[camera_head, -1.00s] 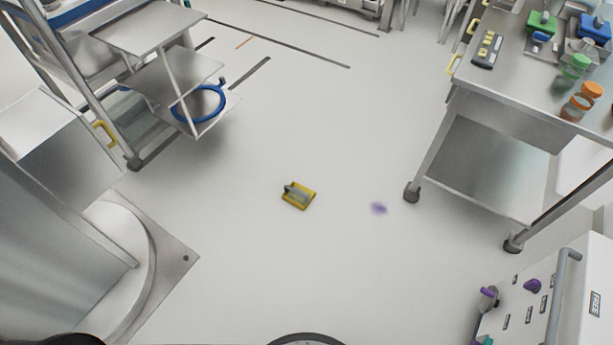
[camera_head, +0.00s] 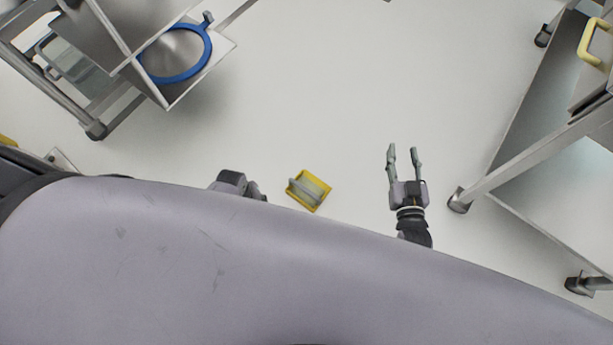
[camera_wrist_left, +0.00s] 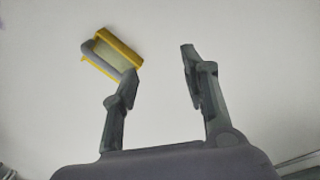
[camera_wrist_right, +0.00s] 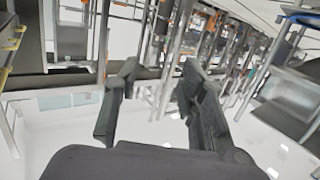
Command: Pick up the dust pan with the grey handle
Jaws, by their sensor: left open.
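The dust pan (camera_head: 313,187) is yellow with a grey handle and lies on the white floor near the middle of the head view. It also shows at the upper left of the left wrist view (camera_wrist_left: 122,53), beyond the left fingertip. My left gripper (camera_head: 258,190) is just left of the dust pan in the head view, partly hidden by my body. In the left wrist view the left gripper (camera_wrist_left: 160,62) is open and empty, apart from the pan. My right gripper (camera_head: 404,152) is open and empty, to the right of the pan.
A metal cart (camera_head: 135,60) with a blue-rimmed round vessel (camera_head: 178,55) stands at the upper left. A metal table (camera_head: 530,140) with wheeled legs stands at the right. The right wrist view shows racks and frames (camera_wrist_right: 170,50) farther off.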

